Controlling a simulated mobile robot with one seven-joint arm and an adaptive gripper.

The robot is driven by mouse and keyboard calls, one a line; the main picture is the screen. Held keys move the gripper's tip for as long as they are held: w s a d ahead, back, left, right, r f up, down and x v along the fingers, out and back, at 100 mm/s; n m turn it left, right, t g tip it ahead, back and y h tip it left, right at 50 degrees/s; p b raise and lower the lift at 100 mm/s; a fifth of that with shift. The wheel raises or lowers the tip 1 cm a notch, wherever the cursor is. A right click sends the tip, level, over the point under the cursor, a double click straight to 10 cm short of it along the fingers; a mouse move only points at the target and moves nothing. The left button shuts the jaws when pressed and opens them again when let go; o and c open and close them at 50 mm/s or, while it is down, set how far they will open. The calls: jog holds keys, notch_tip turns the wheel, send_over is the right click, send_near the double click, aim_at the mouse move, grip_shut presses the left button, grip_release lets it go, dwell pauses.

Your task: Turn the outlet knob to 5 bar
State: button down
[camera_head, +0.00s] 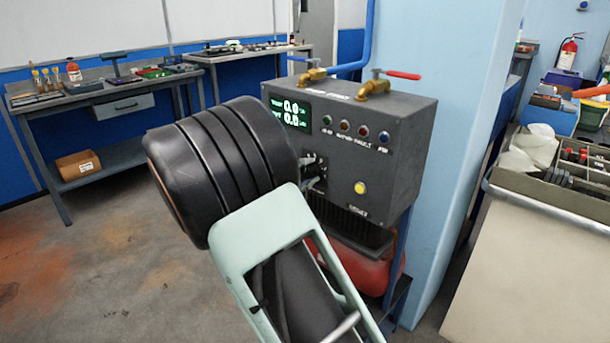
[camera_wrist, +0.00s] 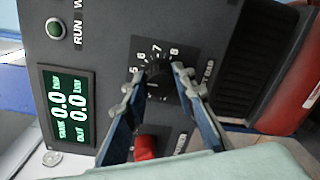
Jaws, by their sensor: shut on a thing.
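The outlet knob (camera_wrist: 157,82) is a black dial on the panel, with the printed numbers 5, 6, 7 and 8 showing around it in the wrist view. My gripper (camera_wrist: 162,74) is shut on the knob, with one blue-and-grey finger on each side. The knob's pointer cannot be read clearly. The green display (camera_wrist: 69,106) reads tank 0.0 and out 0.0; it also shows in the head view (camera_head: 290,112). In the head view my gripper (camera_head: 314,184) reaches the front of the dark grey control box (camera_head: 405,150), and my arm hides most of the knob area.
A red switch (camera_wrist: 145,147) sits close to the fingers. A yellow button (camera_head: 360,187) and several small indicators (camera_head: 344,126) are on the panel. A blue-lever valve (camera_head: 312,75) and a red-lever valve (camera_head: 374,87) stand on the box. A red tank (camera_head: 375,272) is below.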

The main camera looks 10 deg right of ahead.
jog(key=c, duration=1.6)
grip_release()
jog(key=v, duration=1.2)
